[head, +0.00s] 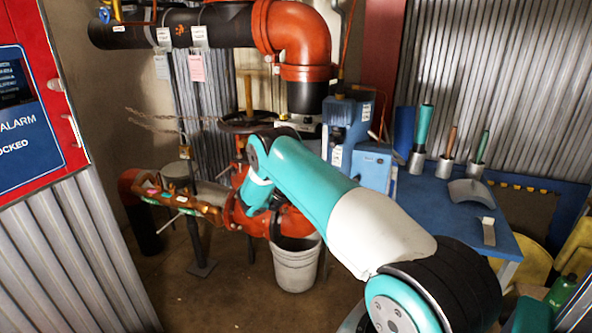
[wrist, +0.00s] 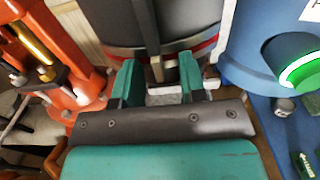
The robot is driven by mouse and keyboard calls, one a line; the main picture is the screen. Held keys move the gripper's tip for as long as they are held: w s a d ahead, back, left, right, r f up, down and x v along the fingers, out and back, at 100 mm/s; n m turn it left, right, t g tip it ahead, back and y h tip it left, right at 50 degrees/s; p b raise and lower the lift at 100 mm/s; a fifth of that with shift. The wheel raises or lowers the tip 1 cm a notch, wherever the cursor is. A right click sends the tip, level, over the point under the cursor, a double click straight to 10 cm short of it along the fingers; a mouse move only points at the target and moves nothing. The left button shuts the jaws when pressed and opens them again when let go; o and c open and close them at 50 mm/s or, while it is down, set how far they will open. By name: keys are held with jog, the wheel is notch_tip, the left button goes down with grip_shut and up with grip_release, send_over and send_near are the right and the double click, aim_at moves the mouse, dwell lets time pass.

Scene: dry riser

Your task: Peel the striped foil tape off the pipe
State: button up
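In the wrist view a dark upright pipe (wrist: 175,18) stands beyond my gripper (wrist: 160,76). A silvery band with red edges (wrist: 123,52) runs around its lower part and looks like the striped foil tape. The two green fingers stand apart, one each side of a dark upright bar. A pale grey piece lies low between and beside them; I cannot tell whether they touch it. In the head view the dark pipe (head: 307,97) drops from a red elbow, and my arm hides the gripper. The tape cannot be made out clearly there.
A blue machine (head: 347,125) stands right of the pipe, close to my gripper. A blue table (head: 425,200) holds several handled tools in cups. A grey bucket (head: 295,265) and red valve pipework (head: 240,215) are below. A red alarm panel (head: 35,110) is at left.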

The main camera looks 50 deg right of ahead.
grip_shut()
jog(key=shift+a, duration=0.1)
jog(key=p+v, duration=0.2)
jog(key=v, duration=0.6)
jog(key=shift+s+a+p, duration=0.25)
jog(key=shift+a+p, duration=0.1)
jog(key=shift+p, duration=0.05)
dwell(0.5)
